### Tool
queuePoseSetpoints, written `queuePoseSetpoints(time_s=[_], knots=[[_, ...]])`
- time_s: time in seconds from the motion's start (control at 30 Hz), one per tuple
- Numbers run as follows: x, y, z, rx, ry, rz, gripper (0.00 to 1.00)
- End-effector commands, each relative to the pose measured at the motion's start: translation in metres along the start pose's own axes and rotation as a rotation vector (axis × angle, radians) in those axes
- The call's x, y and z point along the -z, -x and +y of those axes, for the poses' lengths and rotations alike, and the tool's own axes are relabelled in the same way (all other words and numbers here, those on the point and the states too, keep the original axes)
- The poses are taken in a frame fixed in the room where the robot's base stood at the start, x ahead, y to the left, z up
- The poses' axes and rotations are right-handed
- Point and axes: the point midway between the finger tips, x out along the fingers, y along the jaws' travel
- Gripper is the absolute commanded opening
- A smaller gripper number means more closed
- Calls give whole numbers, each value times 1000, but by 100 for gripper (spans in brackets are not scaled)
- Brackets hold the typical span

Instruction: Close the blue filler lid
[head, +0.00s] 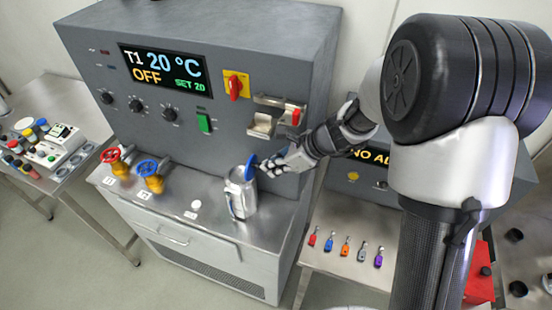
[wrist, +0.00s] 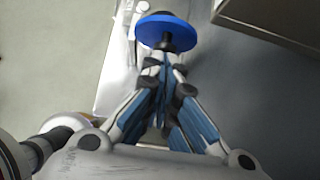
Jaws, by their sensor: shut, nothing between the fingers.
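The blue filler lid (head: 251,166) stands steeply tilted at the top of a silver metal vessel (head: 241,198) on the steel bench. In the wrist view the lid (wrist: 160,21) is a blue disc just beyond my fingertips, with a dark round part in front of its middle. My gripper (head: 265,168) is at the right side of the lid, above the vessel's right edge. Its fingers are together and empty, and they also show in the wrist view (wrist: 163,66). I cannot tell whether they touch the lid.
A grey control cabinet (head: 222,60) rises behind the bench, with a small metal tray (head: 262,124) jutting out above my gripper. A red-wheeled valve (head: 117,160) and a blue-wheeled valve (head: 152,173) stand left of the vessel. Several coloured tags (head: 345,245) lie on the right table.

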Motion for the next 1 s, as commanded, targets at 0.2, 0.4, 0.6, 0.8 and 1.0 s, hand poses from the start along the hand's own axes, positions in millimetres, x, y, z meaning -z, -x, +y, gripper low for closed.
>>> queuePoseSetpoints(time_s=[0.2,0.4,0.6,0.8,1.0], knots=[[-14,0,0,2,2,28,0],[-15,-2,0,2,0,28,0],[-15,-1,0,2,0,28,0],[-19,4,0,2,0,27,0],[-26,11,0,3,1,26,0]])
